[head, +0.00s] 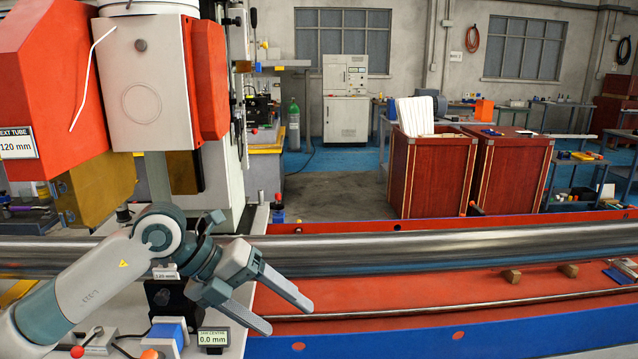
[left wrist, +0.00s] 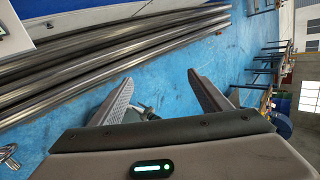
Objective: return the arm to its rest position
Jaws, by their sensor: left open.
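My left arm comes in from the lower left in the head view. Its gripper (head: 285,305) is open and empty, in front of the long steel tube (head: 450,248) and above the red machine bed (head: 430,290). In the left wrist view the two fingers of my left gripper (left wrist: 162,95) are spread apart with nothing between them. Blue floor and several long tubes (left wrist: 110,55) show beyond them. My right gripper is in neither view.
Beside my left wrist stand a black block labelled 120 mm (head: 172,300) and a small display reading 0.0 mm (head: 212,338). A large red and grey machine head (head: 145,85) rises behind the arm. Two wooden crates (head: 430,180) stand farther back. The bed right of the gripper is mostly clear.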

